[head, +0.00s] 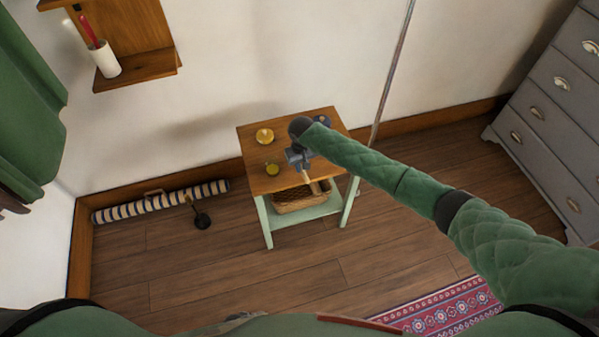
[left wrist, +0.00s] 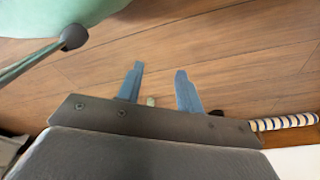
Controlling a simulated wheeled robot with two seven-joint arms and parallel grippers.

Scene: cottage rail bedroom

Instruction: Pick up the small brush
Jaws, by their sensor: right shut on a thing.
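My right gripper (head: 303,168) is over the front part of the small side table (head: 253,135). It is shut on the small brush (head: 313,184), which shows as a short pale wooden piece below the fingers. The rest of the brush is hidden by the gripper or too small to make out. My left gripper (left wrist: 160,92) shows in the left wrist view with its two blue fingers apart, nothing between them but the floor and a small pale spot.
A wicker basket (head: 300,200) sits on the lower shelf. A striped roll (head: 160,201) lies by the wall. Grey drawers (head: 550,110) stand right.

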